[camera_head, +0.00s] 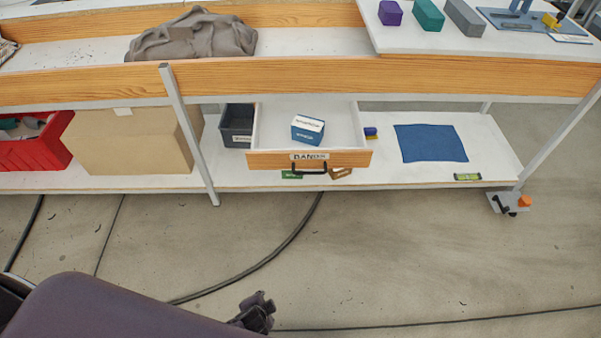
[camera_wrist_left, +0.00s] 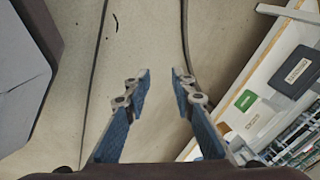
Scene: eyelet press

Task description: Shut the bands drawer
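The bands drawer (camera_head: 308,160) hangs under the bench, pulled out, with a wooden front, a "BANDS" label and a dark bar handle (camera_head: 304,170). A blue and white box (camera_head: 307,130) sits inside it. My left gripper (camera_head: 257,311) is low in the head view, over the floor, well in front of the drawer and apart from it. In the left wrist view its two blue fingers (camera_wrist_left: 160,80) are spread with nothing between them. My right gripper is in neither view.
The lower shelf (camera_head: 495,152) holds a cardboard box (camera_head: 130,140), a red bin (camera_head: 38,150), a dark bin (camera_head: 236,125) and a blue cloth (camera_head: 430,143). A bench leg (camera_head: 190,135) stands left of the drawer. Cables cross the otherwise open floor (camera_head: 400,260).

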